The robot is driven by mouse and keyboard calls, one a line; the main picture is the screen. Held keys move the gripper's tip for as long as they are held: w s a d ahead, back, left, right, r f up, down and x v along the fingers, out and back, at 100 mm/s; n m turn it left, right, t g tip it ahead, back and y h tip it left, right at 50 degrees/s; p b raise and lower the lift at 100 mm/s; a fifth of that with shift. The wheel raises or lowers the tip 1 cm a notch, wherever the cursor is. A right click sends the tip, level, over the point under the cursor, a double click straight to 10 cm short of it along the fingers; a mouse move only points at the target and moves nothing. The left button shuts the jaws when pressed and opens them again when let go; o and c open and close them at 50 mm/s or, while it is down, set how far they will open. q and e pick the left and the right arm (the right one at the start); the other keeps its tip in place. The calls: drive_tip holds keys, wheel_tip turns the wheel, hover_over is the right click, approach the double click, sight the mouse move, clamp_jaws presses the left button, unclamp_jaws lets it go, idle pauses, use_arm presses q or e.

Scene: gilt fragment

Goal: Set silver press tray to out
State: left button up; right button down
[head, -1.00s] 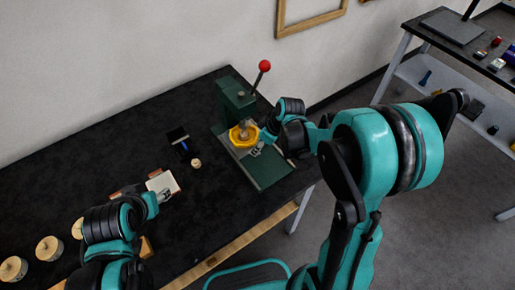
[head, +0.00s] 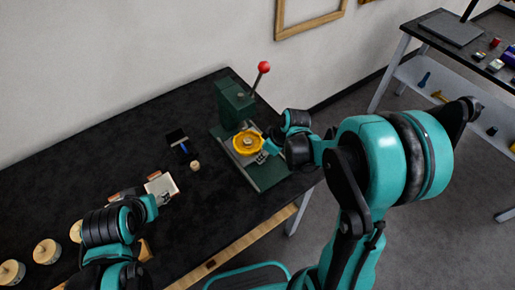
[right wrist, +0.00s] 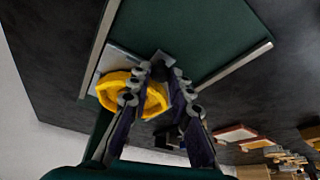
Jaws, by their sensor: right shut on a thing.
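The green press (head: 236,103) stands at the table's right end, with a red-knobbed lever (head: 263,68) upright on it. A yellow ring-shaped piece (head: 248,143) sits on the press's silver tray, in front of the press column; it also shows in the right wrist view (right wrist: 130,92). The silver tray (right wrist: 120,61) is mostly hidden under the yellow piece and my fingers. My right gripper (head: 262,157) is shut at the tray's front, on its small grip. My left gripper (head: 164,198) is beside a pale block (head: 161,185); whether it is open is unclear.
A dark flat item (head: 179,141) and a small wooden knob (head: 195,166) lie left of the press. Several round wooden pieces (head: 46,250) line the table's left. The table's front edge (head: 235,250) is close by. A second bench (head: 450,50) stands at the right.

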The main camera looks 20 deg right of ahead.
drive_tip(key=s+d, duration=0.1)
drive_tip(key=s, duration=0.2)
drive_tip(key=s+d, duration=0.1)
drive_tip(key=s, duration=0.3)
drive_tip(key=s+d, duration=0.1)
drive_tip(key=s, duration=0.2)
drive_tip(key=shift+s+d, duration=0.25)
drive_tip(key=shift+d, duration=0.15)
drive_tip(key=c, duration=1.4)
unclamp_jaws()
drive_tip(key=shift+s+d, duration=0.1)
drive_tip(key=shift+o, duration=0.2)
drive_tip(key=shift+r, duration=0.1)
drive_tip(key=v, duration=1.1)
drive_tip(key=shift+s+r, duration=0.2)
drive_tip(key=shift+r, duration=0.15)
